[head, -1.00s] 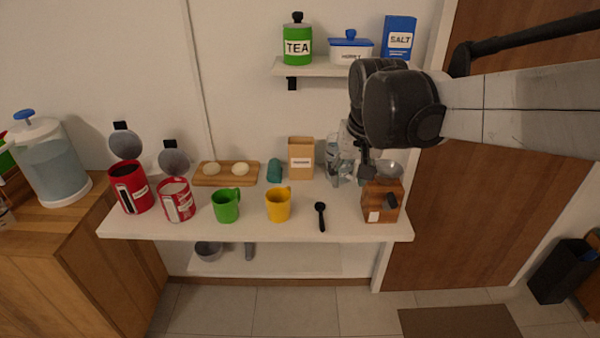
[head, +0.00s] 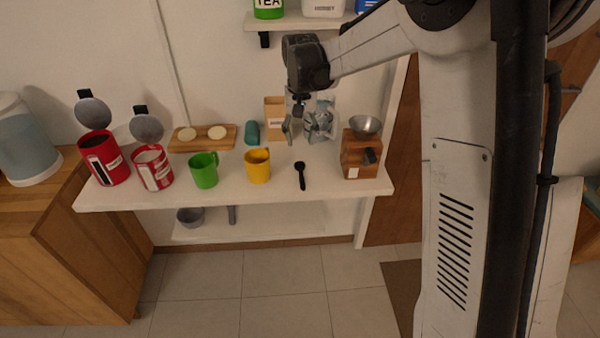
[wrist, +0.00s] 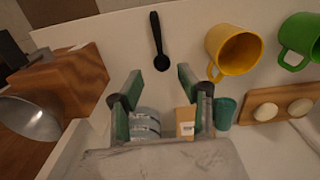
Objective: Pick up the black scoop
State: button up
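The black scoop (head: 301,175) lies flat on the white shelf, between the yellow mug and the wooden grinder. In the wrist view the scoop (wrist: 158,42) lies ahead of the fingertips, with its round bowl nearer to my gripper and its handle pointing away. My gripper (head: 293,128) hangs above the back part of the shelf, behind the scoop and apart from it. In the wrist view my gripper (wrist: 158,85) has its two fingers spread wide, with nothing held between them.
The yellow mug (head: 257,167) and green mug (head: 204,170) stand left of the scoop. The wooden grinder (head: 358,160) stands right. The shelf around the scoop is clear.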

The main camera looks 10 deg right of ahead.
aim_at(301, 173)
notch_tip(301, 173, down, 13)
jog(key=shift+s+d+f, duration=0.1)
jog(key=shift+d, duration=0.05)
dwell(0.5)
jog(key=shift+c, duration=0.2)
grip_shut()
